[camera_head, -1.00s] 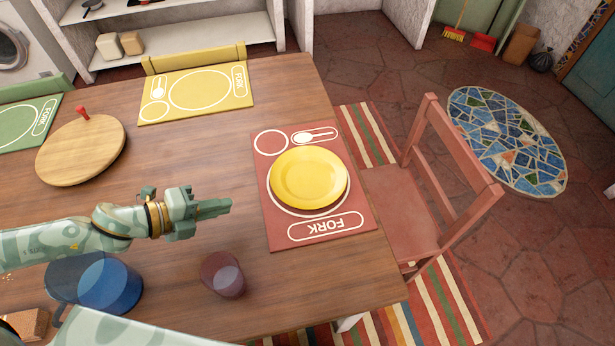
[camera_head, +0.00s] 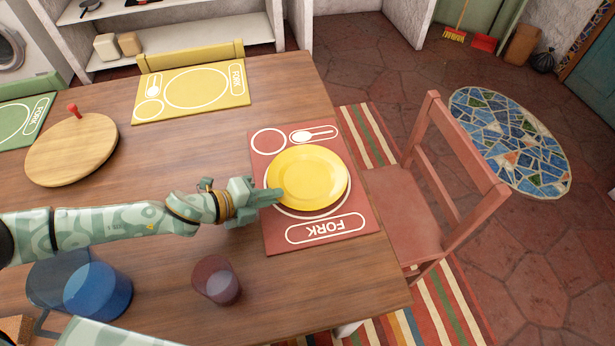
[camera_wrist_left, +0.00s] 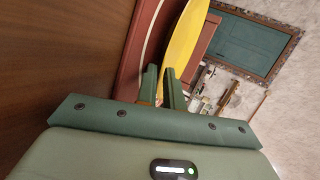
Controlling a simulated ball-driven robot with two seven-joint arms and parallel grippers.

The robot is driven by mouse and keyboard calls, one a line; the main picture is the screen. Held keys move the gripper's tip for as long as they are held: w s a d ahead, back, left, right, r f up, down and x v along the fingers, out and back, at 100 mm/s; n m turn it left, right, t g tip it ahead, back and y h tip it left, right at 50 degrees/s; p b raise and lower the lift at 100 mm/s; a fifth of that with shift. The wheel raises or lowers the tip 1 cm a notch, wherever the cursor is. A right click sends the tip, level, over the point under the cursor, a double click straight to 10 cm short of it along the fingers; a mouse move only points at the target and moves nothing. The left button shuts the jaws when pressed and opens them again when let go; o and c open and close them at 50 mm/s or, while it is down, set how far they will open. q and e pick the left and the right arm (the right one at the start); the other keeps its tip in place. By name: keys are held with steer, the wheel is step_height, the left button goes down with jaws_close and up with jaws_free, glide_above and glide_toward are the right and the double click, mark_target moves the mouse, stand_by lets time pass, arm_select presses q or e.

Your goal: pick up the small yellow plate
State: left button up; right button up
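In the left wrist view, the two green fingers (camera_wrist_left: 160,88) stand a narrow gap apart. The yellow plate (camera_wrist_left: 186,40) shows edge-on just beyond them, and its rim seems to reach between the tips. Whether the fingers touch the rim is unclear. My right gripper is out of view.
A purple cup (camera_head: 217,280) and a blue mug (camera_head: 97,290) stand near my left arm. A round wooden board (camera_head: 70,150) and a yellow placemat (camera_head: 192,90) lie farther back. A red chair (camera_head: 420,200) stands by the right edge.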

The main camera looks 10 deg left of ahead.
arm_select(q)
jaws_close()
steer(key=shift+r, duration=0.1)
